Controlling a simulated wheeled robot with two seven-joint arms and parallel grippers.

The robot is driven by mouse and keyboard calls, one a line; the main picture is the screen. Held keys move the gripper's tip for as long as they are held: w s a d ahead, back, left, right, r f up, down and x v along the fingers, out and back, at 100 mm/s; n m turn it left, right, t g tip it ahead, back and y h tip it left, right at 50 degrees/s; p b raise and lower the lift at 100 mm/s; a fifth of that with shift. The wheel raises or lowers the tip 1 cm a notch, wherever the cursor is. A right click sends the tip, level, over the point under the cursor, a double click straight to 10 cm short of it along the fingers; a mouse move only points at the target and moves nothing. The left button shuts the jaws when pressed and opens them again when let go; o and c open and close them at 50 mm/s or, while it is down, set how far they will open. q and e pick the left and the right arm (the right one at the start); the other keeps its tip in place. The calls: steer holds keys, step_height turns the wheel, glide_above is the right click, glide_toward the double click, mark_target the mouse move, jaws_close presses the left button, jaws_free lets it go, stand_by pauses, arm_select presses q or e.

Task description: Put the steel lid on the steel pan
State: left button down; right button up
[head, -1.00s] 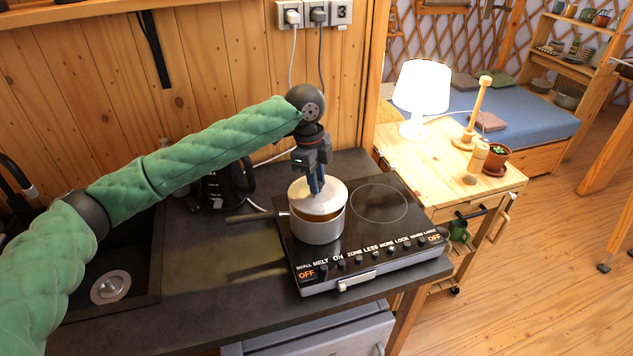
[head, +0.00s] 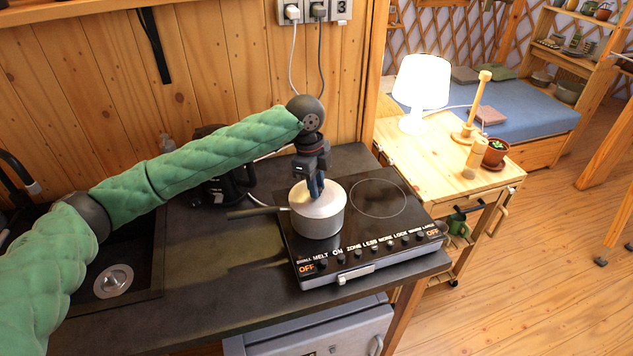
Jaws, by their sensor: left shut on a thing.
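The steel pan (head: 318,226) stands on the left zone of the black hob, its dark handle (head: 256,212) pointing left. The steel lid (head: 328,202) lies over the pan's mouth and looks level, with no clear gap at the rim. My left gripper (head: 316,190) comes down from above onto the middle of the lid and is shut on it. The lid's knob is hidden between the fingers. My right gripper is out of view.
The hob (head: 385,228) has an empty right zone. A black kettle (head: 222,180) stands behind my left forearm. A sink (head: 115,250) lies at left. A wooden side table (head: 440,170) with a lit lamp (head: 421,85) stands at right.

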arm_select(q)
steer(key=c, duration=1.5)
jaws_free()
steer(key=shift+o, duration=1.2)
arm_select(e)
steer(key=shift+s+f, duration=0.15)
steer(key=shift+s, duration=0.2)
arm_select(q)
steer(key=shift+r, duration=0.45)
step_height(320, 180, up, 2)
steer(key=shift+w+a+b, duration=0.1)
steer(key=shift+a+b, duration=0.05)
steer(key=shift+b, duration=0.7)
step_height(320, 180, up, 10)
steer(key=a+b, duration=0.1)
steer(key=b, duration=0.2)
steer(key=shift+w+a+b, duration=0.15)
steer(key=shift+w+b, duration=0.15)
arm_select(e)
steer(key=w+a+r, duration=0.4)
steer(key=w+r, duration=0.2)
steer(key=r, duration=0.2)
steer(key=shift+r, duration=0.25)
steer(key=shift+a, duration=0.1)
